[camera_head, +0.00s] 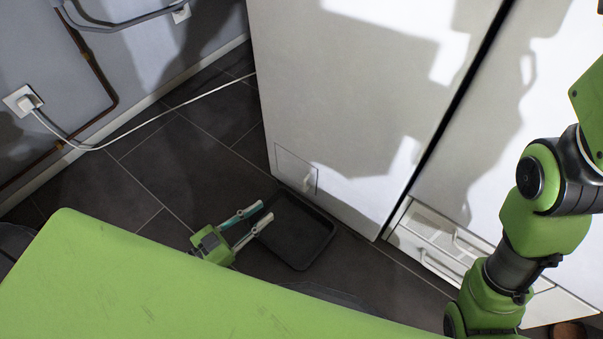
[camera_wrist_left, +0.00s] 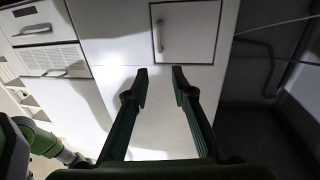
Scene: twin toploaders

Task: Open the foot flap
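The foot flap (camera_head: 293,171) is a small square panel low on the left corner of the white machine (camera_head: 340,100). It looks closed, flush with the front, with a small pale handle (camera_head: 308,183). In the left wrist view the flap (camera_wrist_left: 190,30) is at the top and its upright bar handle (camera_wrist_left: 160,36) shows clearly. My left gripper (camera_head: 264,213) is open and empty, low over the floor in front of the flap. In the left wrist view its fingertips (camera_wrist_left: 160,74) are apart, with the handle beyond the gap between them. My right gripper is out of view.
A shallow black tray (camera_head: 302,236) lies on the dark tiled floor below the flap, beside my left gripper. A second white machine (camera_head: 490,130) stands to the right, with handled panels (camera_head: 440,250) low down. A white cable (camera_head: 150,120) runs from a wall socket (camera_head: 22,100).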

